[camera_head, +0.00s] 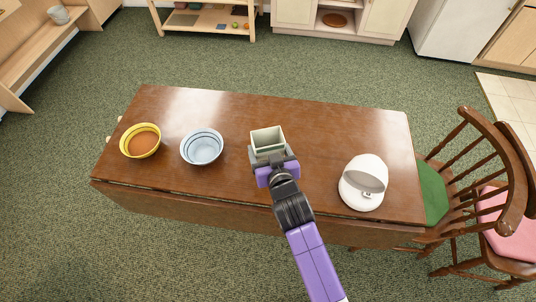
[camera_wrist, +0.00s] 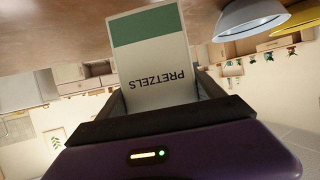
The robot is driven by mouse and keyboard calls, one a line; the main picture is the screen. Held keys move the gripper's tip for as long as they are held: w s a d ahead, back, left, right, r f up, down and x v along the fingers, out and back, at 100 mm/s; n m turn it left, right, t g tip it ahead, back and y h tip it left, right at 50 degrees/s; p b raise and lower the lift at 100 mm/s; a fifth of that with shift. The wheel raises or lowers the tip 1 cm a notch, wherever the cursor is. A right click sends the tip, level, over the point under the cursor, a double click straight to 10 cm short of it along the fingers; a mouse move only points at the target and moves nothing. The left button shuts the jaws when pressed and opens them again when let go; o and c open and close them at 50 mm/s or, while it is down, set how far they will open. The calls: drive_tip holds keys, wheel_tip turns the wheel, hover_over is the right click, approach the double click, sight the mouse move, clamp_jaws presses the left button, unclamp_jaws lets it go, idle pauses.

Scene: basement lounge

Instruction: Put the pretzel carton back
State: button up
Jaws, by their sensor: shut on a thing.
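The pretzel carton (camera_head: 267,141) is a pale, open-topped box over the middle of the brown table. In the wrist view the carton (camera_wrist: 151,60) shows a white face with a green band and the word PRETZELS upside down. My gripper (camera_head: 270,157) is shut on the carton, with a finger on either side of it. The wrist view also shows my gripper (camera_wrist: 157,107). I cannot tell whether the carton's base touches the table.
On the wooden table (camera_head: 320,130), a blue-white bowl (camera_head: 202,147) and a yellow-rimmed bowl (camera_head: 140,141) stand left of the carton. Chairs (camera_head: 490,180) are at the right end. Shelves (camera_head: 205,18) stand beyond the table.

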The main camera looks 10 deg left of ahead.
drive_tip(key=shift+f, duration=1.85)
drive_tip(key=shift+f+b, duration=0.15)
drive_tip(key=shift+b, duration=0.15)
drive_tip(key=o, duration=1.5)
drive_tip(key=shift+s+d+r, duration=0.1)
drive_tip(key=shift+s+r, duration=0.05)
drive_tip(key=shift+r, duration=0.05)
drive_tip(key=v, duration=1.1)
drive_tip(key=shift+s+d+r, duration=0.1)
drive_tip(key=shift+s+r, duration=0.05)
drive_tip(key=shift+s, duration=0.2)
